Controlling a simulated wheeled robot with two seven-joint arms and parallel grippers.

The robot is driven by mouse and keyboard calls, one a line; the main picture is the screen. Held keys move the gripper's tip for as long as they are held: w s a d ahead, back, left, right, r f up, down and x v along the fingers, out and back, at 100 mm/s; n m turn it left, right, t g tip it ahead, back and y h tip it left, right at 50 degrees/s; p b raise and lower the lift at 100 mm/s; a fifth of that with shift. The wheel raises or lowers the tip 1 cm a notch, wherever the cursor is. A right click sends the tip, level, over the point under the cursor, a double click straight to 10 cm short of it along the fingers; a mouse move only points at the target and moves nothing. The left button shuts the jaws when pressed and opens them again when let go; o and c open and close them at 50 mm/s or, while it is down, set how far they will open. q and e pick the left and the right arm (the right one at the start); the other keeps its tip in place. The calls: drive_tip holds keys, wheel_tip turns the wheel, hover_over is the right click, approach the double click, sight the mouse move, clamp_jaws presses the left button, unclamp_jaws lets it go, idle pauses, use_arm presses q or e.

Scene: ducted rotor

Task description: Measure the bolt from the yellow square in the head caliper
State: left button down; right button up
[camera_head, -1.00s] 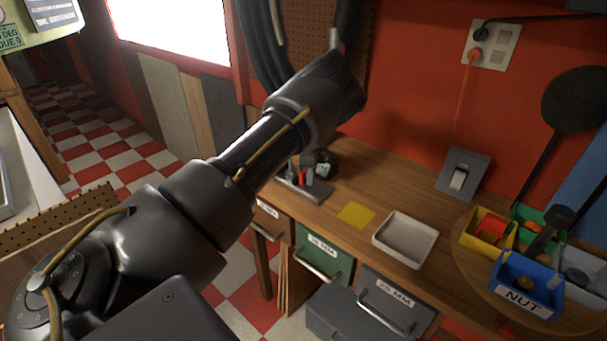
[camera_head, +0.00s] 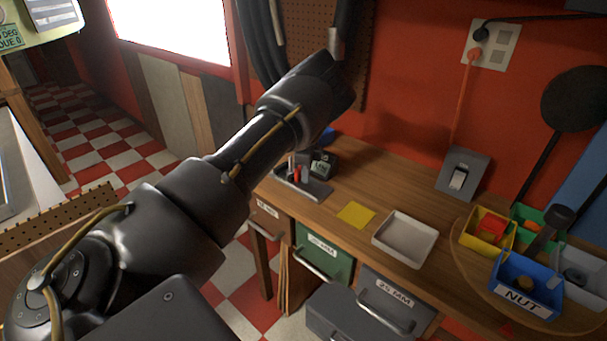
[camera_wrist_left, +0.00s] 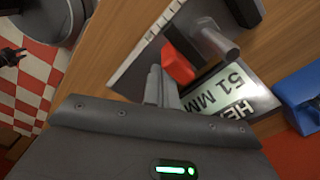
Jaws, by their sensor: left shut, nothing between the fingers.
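The head caliper (camera_head: 305,187) stands on the wooden bench, with a red part and a small dark display box (camera_head: 322,163). In the left wrist view the caliper (camera_wrist_left: 130,75) has a red piece (camera_wrist_left: 178,62), and its display (camera_wrist_left: 228,92) reads 51 MM. A grey bolt-like cylinder (camera_wrist_left: 222,42) shows beside a dark jaw; I cannot tell whether it touches both jaws. My left gripper (camera_wrist_left: 160,85) is shut and empty, over the caliper and apart from the cylinder. The yellow square (camera_head: 356,215) is bare. My right gripper is out of view.
A white tray (camera_head: 405,240) sits right of the yellow square. A round board (camera_head: 470,262) carries yellow, green, blue and grey bins, the blue one labelled NUT (camera_head: 525,285). Drawers (camera_head: 325,255) are below the bench. A blue object (camera_wrist_left: 300,95) lies beside the display.

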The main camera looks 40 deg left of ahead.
use_arm(q)
drive_tip(key=shift+a, duration=1.35)
drive_tip(key=shift+d, duration=0.3)
drive_tip(key=shift+d, duration=0.3)
drive_tip(key=shift+r+p, duration=0.15)
drive_tip(key=shift+p, duration=0.15)
wheel_tip(320, 180, up, 8)
drive_tip(key=p, duration=0.5)
drive_tip(key=shift+p, duration=0.3)
idle(0.5)
